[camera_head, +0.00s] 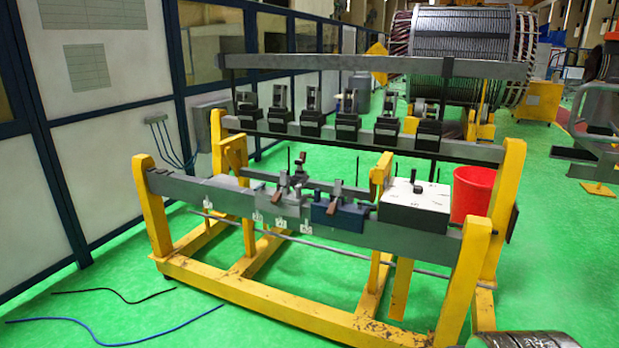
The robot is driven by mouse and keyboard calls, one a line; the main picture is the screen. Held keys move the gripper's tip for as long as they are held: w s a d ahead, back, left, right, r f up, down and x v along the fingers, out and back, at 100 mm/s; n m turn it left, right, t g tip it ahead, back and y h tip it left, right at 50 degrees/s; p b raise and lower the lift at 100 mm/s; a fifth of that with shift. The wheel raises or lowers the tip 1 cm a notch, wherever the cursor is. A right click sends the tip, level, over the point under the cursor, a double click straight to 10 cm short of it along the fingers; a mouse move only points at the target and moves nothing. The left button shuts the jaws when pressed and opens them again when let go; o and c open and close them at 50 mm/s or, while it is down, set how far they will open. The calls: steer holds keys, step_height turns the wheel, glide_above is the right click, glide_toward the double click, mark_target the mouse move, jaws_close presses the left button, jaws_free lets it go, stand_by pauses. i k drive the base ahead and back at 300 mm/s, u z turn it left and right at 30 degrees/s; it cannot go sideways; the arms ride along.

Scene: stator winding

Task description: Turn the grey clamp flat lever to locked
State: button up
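The grey clamp (285,208) sits on the front grey beam of a yellow frame, left of the blue clamp (342,217). A flat lever with a brown grip (273,194) shows at the grey clamp, pointing down toward the front left. Its exact angle is too small to read. A second dark, brown-ended piece (299,164) stands up behind it. Another brown grip (332,207) hangs at the blue clamp. My gripper does not show in this view.
A white box with a black knob (412,210) sits right of the clamps. Several black fixtures line the rear beam (384,143). A red bucket (474,192) stands behind right. Cables (160,329) lie on the green floor at front left. A dark rounded thing (525,341) shows at the bottom right.

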mark_target(263, 184)
steer(key=u, duration=0.2)
steer(key=i, duration=0.75)
steer(key=u, duration=0.35)
steer(key=i, duration=1.35)
steer(key=u, duration=0.2)
steer(key=k, duration=0.65)
steer(key=u, duration=0.35)
steer(key=i, duration=1)
steer(key=u, duration=0.55)
steer(key=i, duration=0.5)
steer(key=u, duration=0.05)
